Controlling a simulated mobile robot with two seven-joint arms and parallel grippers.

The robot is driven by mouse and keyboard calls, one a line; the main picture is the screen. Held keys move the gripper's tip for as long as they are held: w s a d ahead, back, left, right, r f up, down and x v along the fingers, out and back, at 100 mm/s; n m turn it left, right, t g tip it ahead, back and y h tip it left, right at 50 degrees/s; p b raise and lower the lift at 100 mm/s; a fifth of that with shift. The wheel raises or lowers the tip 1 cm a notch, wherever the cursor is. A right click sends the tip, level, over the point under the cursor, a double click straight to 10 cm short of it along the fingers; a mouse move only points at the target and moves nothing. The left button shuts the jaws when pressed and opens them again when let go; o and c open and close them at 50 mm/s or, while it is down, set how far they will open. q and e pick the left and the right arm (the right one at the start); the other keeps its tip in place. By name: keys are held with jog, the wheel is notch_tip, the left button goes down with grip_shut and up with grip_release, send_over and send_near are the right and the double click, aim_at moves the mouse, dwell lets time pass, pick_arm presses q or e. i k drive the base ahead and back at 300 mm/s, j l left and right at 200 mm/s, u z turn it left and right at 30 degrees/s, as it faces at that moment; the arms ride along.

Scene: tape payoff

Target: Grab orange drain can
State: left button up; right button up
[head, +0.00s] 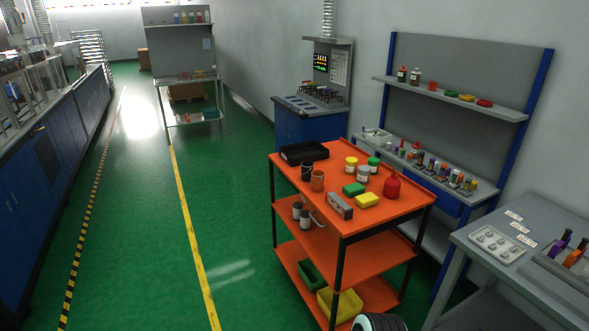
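An orange can (318,181), open at the top, stands upright on the top shelf of the orange cart (398,210), near its left edge. A dark can (307,172) stands close behind it, and a grey box-like item (340,206) sits in front of it to the right. Nothing is holding the orange can.
A grey workbench (480,255) stands at right. Green floor (140,240) left of the cart is clear.

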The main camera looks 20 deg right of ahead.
aim_at(318, 179)
jog(key=i+z, duration=0.1)
jog(key=i, duration=0.4)
jog(key=i+j+z, duration=0.15)
jog(key=i, duration=0.4)
jog(key=i+j+z, duration=0.1)
jog(key=i, duration=0.4)
jog(key=i+j+z, duration=0.1)
jog(key=i+z, duration=0.3)
jog(key=i+j+z, duration=0.15)
jog(key=z, duration=0.2)
jog(key=i+j+z, duration=0.25)
jog(key=z, duration=0.15)
jog(key=j, duration=0.1)
